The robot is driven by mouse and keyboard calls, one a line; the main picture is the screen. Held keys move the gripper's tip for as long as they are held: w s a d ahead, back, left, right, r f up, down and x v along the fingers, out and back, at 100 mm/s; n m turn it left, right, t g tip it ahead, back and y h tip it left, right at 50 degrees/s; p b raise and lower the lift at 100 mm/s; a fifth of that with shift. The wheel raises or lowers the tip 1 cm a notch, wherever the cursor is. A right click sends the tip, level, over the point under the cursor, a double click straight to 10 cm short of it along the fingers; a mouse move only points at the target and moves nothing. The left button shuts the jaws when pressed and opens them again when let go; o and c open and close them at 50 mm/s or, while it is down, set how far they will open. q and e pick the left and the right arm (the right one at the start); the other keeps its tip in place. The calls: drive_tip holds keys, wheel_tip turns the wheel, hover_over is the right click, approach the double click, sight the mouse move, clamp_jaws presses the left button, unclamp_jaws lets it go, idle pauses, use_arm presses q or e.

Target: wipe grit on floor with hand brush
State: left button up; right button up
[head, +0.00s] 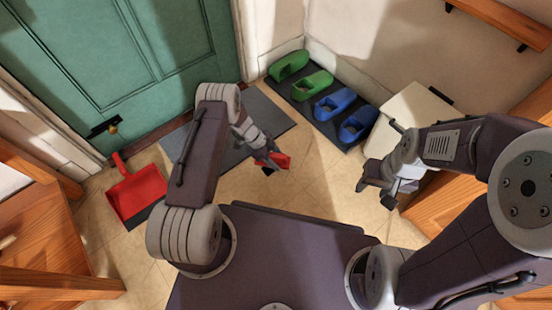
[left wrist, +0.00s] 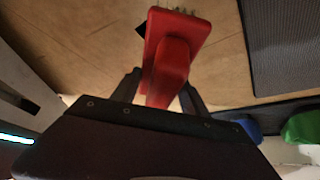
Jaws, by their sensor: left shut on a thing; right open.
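My left gripper (head: 268,160) is shut on the red hand brush (head: 283,161), over the tile floor near the grey doormat. In the left wrist view the brush (left wrist: 174,58) points away from me between the dark fingers (left wrist: 160,92). Small pale specks or bristle tips show at its far end; I cannot tell which. No grit stands out clearly on the floor (head: 310,195) in the head view. My right gripper (head: 376,190) is open and empty, to the right above the floor near the white box.
A red dustpan (head: 138,194) lies by the green door (head: 130,60). The grey doormat (head: 262,112) lies before the door. Green clogs (head: 290,66) and blue clogs (head: 335,104) stand on a dark tray. A white box (head: 405,110) is at right. Wooden furniture (head: 40,225) flanks the left.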

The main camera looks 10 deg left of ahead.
use_arm(q)
drive_tip(key=shift+f+b, duration=0.9)
drive_tip(key=shift+f, duration=0.05)
idle(0.5)
drive_tip(key=shift+s+a+r+p, duration=0.25)
drive_tip(key=shift+s+a+p, duration=0.45)
drive_tip(key=shift+s+p, duration=0.3)
drive_tip(key=shift+s+a+p, duration=0.45)
drive_tip(key=shift+s, duration=0.05)
drive_tip(key=shift+s+f, duration=0.1)
drive_tip(key=shift+f, duration=0.2)
drive_tip(key=shift+w+d+f+b, duration=0.1)
drive_tip(key=shift+w+d+b, duration=0.35)
drive_tip(key=shift+w+b, duration=0.2)
drive_tip(key=shift+w+d+b, duration=0.45)
drive_tip(key=shift+w+b, duration=0.05)
drive_tip(key=shift+w, duration=0.15)
drive_tip(key=shift+w+d, duration=0.25)
drive_tip(key=shift+w, duration=0.05)
drive_tip(key=shift+r, duration=0.2)
